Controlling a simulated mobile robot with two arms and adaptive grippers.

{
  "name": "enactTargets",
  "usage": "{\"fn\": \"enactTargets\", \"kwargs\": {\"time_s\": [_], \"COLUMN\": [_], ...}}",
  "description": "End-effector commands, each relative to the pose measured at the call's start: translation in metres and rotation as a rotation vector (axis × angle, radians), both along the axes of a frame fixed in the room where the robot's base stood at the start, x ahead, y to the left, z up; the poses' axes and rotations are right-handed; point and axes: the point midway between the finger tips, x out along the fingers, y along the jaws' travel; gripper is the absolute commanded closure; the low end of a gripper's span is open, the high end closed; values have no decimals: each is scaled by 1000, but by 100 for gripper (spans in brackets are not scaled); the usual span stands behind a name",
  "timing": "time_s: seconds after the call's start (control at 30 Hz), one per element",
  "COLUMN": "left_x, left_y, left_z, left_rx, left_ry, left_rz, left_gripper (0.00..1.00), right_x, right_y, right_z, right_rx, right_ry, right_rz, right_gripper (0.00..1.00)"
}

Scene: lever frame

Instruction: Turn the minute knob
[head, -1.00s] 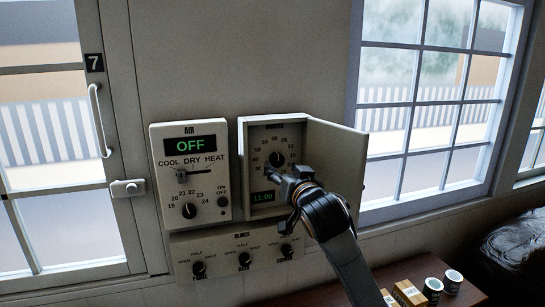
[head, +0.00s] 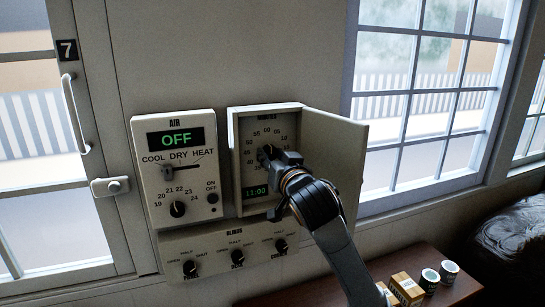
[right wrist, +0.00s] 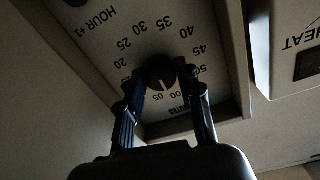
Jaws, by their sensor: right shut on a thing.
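The minute knob (head: 264,153) is a dark round knob on a dial inside an open box on the wall, mostly hidden by my gripper in the head view. The right wrist view shows the knob (right wrist: 160,72) upside down, ringed by numbers, with a light mark on its lower side toward the 00 and 05. My right gripper (head: 272,156) reaches the dial from the lower right. In the right wrist view my gripper's (right wrist: 163,80) two fingers are closed around the knob's sides. My left gripper is not in view.
The box door (head: 335,150) stands open just right of my arm. An AIR panel (head: 205,190) reading OFF is at left, and a blinds panel (head: 215,250) with three knobs is below. A table (head: 405,268) with small boxes and cans is at lower right.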

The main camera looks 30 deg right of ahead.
Motion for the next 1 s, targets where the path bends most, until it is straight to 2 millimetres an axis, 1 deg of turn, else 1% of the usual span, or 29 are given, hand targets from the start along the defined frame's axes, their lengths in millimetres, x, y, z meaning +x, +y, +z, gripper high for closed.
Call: {"fn": "enactTargets", "kwargs": {"time_s": [0.27, 0.47, 1.0], "left_x": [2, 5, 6], "left_y": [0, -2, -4], "left_z": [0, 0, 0], "left_rx": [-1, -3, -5], "left_ry": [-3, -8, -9], "left_rz": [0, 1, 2], "left_gripper": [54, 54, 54], "right_x": [1, 1, 1], "right_y": [0, 0, 2], "right_z": [-1, -1, 0], "right_rx": [32, 129, 604], "right_ry": [-5, -28, -141], "right_rz": [0, 0, 3], "right_gripper": [97, 97, 97]}}
